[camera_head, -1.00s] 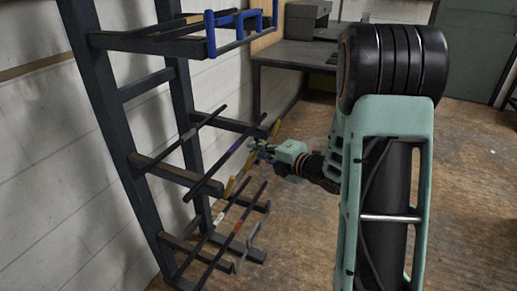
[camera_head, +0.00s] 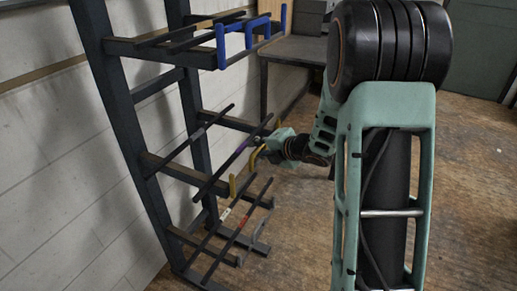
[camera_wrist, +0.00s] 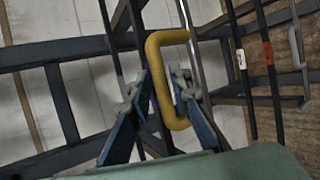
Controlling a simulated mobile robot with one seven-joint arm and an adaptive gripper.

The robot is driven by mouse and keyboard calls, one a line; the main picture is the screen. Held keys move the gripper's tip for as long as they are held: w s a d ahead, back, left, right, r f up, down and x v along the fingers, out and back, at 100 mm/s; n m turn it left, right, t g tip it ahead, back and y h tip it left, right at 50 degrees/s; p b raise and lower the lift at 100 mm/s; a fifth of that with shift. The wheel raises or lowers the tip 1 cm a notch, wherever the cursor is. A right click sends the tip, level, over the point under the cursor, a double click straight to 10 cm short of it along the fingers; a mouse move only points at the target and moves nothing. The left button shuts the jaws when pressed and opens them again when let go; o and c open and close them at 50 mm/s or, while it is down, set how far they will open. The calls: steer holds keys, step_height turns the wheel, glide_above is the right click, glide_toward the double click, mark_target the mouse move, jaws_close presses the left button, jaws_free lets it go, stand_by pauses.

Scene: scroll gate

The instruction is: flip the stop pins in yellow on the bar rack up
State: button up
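The yellow stop pin piece (camera_head: 256,154) is a bent, rounded bar at the rack's middle level. Another yellow piece (camera_head: 233,187) stands to its lower left. In the wrist view the yellow bar (camera_wrist: 156,80) forms a loop between the fingers. My gripper (camera_head: 260,147) is at the front of the rack beside the yellow pin. In the wrist view my gripper (camera_wrist: 162,88) looks open, with one finger on each side of the loop's left limb and a gap between the tips. Whether a finger touches the bar is unclear.
The dark bar rack (camera_head: 117,100) stands against the white wall, with several bars on its arms. A blue stop pin (camera_head: 248,38) stands up at the top level. Grey pins (camera_head: 258,232) are at the lowest level. The floor at right is mostly clear.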

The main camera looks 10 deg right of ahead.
steer(key=shift+o, duration=0.8)
steer(key=shift+s+d+r, duration=0.1)
steer(key=shift+s+d, duration=0.05)
steer(key=v, duration=1.1)
steer(key=shift+s+d, duration=0.15)
steer(key=shift+s, duration=0.1)
steer(key=shift+r, duration=0.15)
